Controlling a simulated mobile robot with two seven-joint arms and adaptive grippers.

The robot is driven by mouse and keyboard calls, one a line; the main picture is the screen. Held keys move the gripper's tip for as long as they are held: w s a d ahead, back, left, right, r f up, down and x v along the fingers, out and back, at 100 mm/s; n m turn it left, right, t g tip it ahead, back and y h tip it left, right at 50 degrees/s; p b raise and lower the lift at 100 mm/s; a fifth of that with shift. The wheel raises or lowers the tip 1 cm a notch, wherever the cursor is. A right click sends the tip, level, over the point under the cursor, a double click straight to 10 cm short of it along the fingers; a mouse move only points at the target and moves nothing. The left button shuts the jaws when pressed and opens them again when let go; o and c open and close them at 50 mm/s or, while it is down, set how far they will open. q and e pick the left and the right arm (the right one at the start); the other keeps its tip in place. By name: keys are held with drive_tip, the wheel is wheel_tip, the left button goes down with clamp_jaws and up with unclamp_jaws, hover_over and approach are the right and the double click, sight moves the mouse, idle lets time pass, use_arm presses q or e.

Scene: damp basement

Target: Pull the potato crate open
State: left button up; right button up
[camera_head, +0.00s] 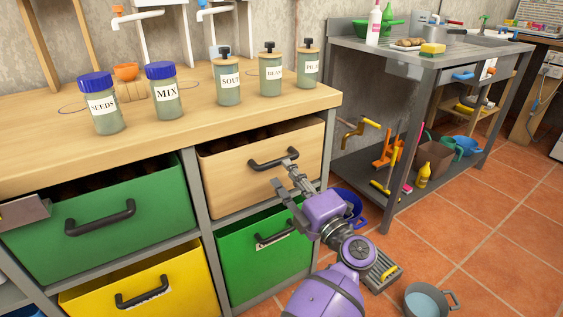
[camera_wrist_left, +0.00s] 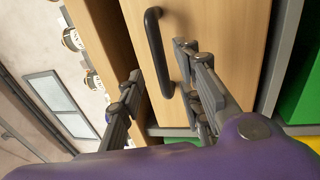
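A pale wooden crate (camera_head: 225,177) with a dark bar handle (camera_head: 273,159) sits in the upper right bay under the worktop. Dark lumps show in the shadowed gap above its front; I cannot make out what they are, and no label shows on it. My left gripper (camera_head: 284,178) is in front of this crate, close to the handle. In the left wrist view the crate's front (camera_wrist_left: 215,25) fills the middle, and the handle (camera_wrist_left: 155,45) lies between the spread fingers of the left gripper (camera_wrist_left: 158,62). Whether a finger touches the handle is unclear. My right gripper is not in view.
Green crates (camera_head: 150,225) (camera_head: 245,262) and a yellow crate (camera_head: 185,285) fill neighbouring bays. Labelled jars (camera_head: 162,95) stand on the worktop (camera_head: 190,125). A metal sink bench (camera_head: 400,60) stands at right. A grey-blue pot (camera_head: 428,300) is on the tiled floor, mostly clear at right.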

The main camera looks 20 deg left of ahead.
sight(280, 164)
use_arm(q)
drive_tip(key=x, duration=0.5)
drive_tip(key=shift+w+a+b, duration=0.2)
drive_tip(key=shift+w+b, duration=0.05)
drive_tip(key=shift+b, duration=0.15)
clamp_jaws()
